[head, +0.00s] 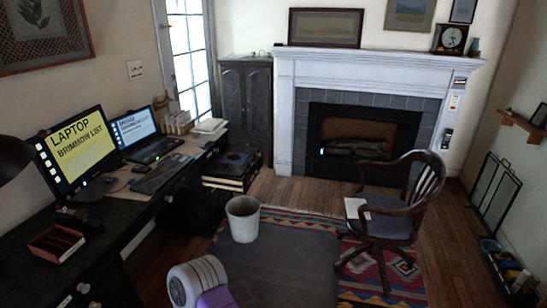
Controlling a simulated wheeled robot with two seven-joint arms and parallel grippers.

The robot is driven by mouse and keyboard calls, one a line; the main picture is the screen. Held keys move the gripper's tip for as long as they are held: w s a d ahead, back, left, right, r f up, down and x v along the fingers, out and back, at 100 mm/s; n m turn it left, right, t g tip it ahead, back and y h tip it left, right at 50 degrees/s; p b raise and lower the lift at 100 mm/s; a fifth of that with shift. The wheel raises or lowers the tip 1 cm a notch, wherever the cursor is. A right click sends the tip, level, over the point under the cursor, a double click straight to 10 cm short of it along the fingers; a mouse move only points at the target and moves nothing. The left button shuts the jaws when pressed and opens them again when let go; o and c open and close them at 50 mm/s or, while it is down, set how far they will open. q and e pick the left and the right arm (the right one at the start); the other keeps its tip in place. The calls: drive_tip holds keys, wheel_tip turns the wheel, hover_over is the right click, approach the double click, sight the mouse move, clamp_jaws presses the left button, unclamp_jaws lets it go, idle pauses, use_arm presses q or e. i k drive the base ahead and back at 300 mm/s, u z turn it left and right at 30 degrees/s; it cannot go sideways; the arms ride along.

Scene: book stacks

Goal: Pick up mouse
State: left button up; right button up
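I cannot clearly make out a mouse in the head view. On the dark desk (104,214) at the left, a small pale shape (140,169) lies by the dark keyboard (160,175); it is too small to tell what it is. A low dark object (80,220) lies in front of the monitor (75,152), and I cannot tell what that is either.
A reddish tray (55,243) and a laptop (135,132) are on the desk. A white bin (243,219) stands on the floor beside the desk. A wooden chair (395,220) stands at the right on a patterned rug (375,273).

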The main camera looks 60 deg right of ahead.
sight(235, 156)
drive_tip(key=z, duration=2)
drive_tip(key=i, duration=1)
drive_tip(key=z, duration=0.25)
drive_tip(key=i, duration=1.95)
drive_tip(key=u, duration=1.05)
drive_tip(key=i, duration=1.35)
drive_tip(key=u, duration=0.2)
